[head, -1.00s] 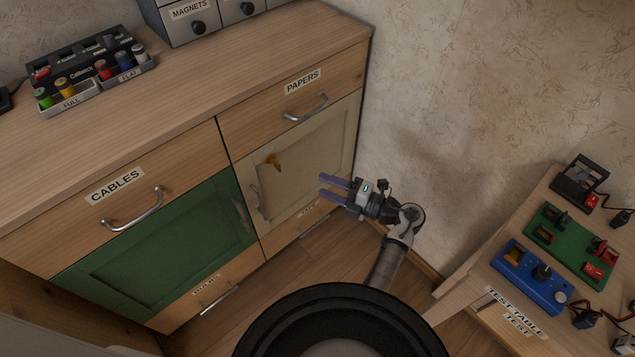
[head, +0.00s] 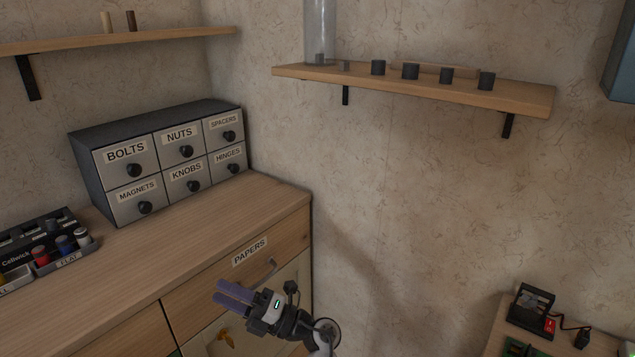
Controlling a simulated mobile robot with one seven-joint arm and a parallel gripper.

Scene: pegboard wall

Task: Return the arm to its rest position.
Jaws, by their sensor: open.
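My gripper (head: 234,293) is in the lower middle of the head view, in front of the cabinet's PAPERS drawer (head: 243,266). Its two purple fingers point left and stand apart, with nothing between them. My arm comes up from the bottom edge of the view, and its lower part is out of frame. Part of the pale cabinet door (head: 292,286) shows behind and beside the gripper.
A wall shelf (head: 420,88) holds several dark cylinders and a clear tube (head: 320,30). A side table (head: 490,335) stands at lower right. Bare wall lies between.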

